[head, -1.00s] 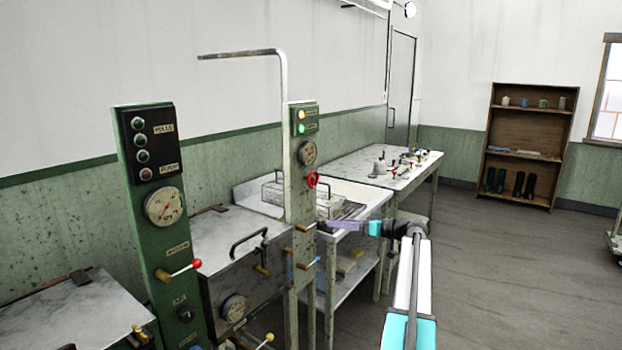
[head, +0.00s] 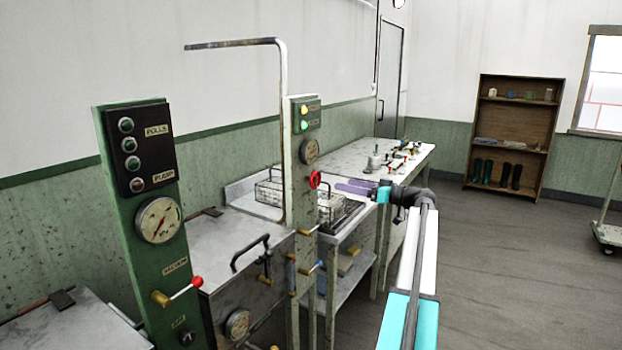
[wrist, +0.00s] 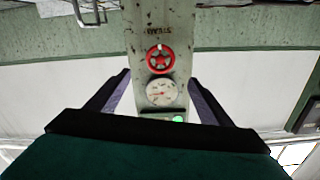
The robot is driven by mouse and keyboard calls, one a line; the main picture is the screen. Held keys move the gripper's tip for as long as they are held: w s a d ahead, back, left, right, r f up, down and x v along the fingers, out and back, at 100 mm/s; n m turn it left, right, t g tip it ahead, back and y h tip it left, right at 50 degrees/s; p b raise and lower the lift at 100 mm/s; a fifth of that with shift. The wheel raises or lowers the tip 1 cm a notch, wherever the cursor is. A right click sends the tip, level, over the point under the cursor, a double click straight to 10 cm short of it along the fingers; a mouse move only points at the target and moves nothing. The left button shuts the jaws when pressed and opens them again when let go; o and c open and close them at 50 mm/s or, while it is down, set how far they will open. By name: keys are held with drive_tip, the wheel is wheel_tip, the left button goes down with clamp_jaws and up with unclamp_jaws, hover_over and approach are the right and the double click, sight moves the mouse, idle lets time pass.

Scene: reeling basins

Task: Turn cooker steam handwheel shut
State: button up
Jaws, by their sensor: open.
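The red steam handwheel (head: 315,180) is mounted on the grey-white post (head: 304,230), below a round gauge (head: 309,151). In the wrist view the red handwheel (wrist: 160,58) shows upside down, next to the gauge (wrist: 161,92), under lettering that seems to read "STEAM". My gripper (head: 343,187) is open and empty, just right of the wheel in the head view. In the wrist view its two purple fingers (wrist: 160,90) stand wide on either side of the post, with the wheel between their lines and beyond the tips. I see no contact with the wheel.
A green panel (head: 150,220) with buttons, a gauge and a red-knobbed lever stands at left. A wire basket (head: 270,188) sits on the bench behind. Floor at right (head: 500,270) is clear.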

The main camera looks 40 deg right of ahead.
sight(318, 178)
drive_tip(key=shift+w, duration=0.15)
drive_tip(key=p+x, duration=0.3)
drive_tip(key=x, duration=1)
drive_tip(key=shift+w, duration=0.25)
drive_tip(key=c, duration=1.1)
drive_tip(key=shift+o, duration=0.2)
